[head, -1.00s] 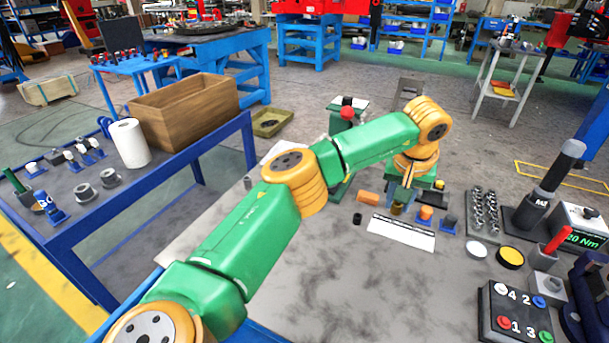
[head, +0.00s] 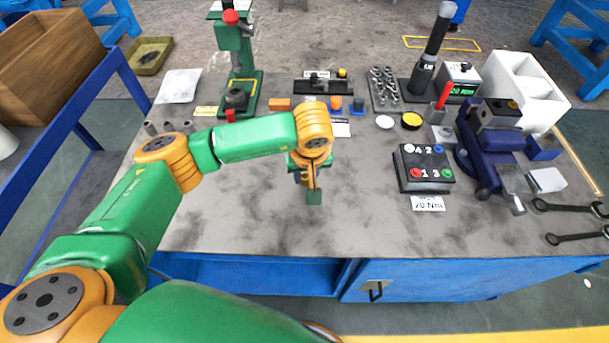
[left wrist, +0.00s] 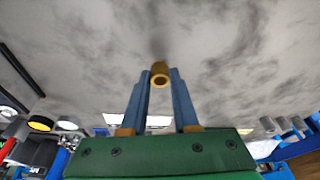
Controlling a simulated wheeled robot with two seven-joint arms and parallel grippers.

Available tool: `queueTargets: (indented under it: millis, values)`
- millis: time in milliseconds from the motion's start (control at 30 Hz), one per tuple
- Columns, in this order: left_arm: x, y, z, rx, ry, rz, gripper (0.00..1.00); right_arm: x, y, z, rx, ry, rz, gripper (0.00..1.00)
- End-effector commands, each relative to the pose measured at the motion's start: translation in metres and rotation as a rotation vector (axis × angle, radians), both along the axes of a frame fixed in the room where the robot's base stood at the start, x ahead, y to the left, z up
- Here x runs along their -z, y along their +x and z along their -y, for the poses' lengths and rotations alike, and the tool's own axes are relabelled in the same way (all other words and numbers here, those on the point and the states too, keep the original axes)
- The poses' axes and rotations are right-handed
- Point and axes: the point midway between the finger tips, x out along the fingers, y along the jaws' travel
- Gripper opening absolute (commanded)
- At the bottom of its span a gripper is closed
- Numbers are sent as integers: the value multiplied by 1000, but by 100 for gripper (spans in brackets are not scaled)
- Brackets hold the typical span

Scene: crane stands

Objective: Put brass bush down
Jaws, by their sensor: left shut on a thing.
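My left gripper (head: 314,196) hangs over the bare front middle of the grey bench (head: 240,220). The left wrist view shows its two blue fingers (left wrist: 159,90) shut on the brass bush (left wrist: 159,76), a small hollow cylinder held at the fingertips. The mottled bench top fills the view beyond it, with a dark smudge near the bush. I cannot tell how far the bush is from the surface. In the head view the bush is hidden or too small to make out. My right gripper is not in view.
A black button box (head: 423,168) and a blue vise (head: 490,150) stand to the right. A green press (head: 240,65), an orange block (head: 279,104), an orange cylinder (head: 336,102) and a socket tray (head: 383,88) lie farther back. The bench's front middle is clear.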

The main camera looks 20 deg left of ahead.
Motion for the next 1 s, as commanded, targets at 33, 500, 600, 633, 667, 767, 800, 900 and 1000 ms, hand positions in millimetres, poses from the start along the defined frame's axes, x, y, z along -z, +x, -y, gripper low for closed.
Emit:
queueTargets:
  millis: [33,500,600,633,667,767,800,900,1000]
  values:
    - [7,-1,-1,-3,2,-6,0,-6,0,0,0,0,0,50]
    - [23,1,-2,-1,3,-1,37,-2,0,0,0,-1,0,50]
    - [23,1,-2,-1,3,-1,58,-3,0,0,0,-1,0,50]
    - [23,1,-2,-1,3,-1,58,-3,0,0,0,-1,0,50]
    - [23,1,-2,-1,3,-1,58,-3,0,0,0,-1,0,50]
    - [23,1,-1,-1,3,-1,58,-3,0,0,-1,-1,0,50]
    - [23,1,-1,-1,3,-1,58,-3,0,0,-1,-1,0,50]
    - [18,1,-1,-1,2,-1,58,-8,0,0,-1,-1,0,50]
    - [4,-1,1,1,0,4,58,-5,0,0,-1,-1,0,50]
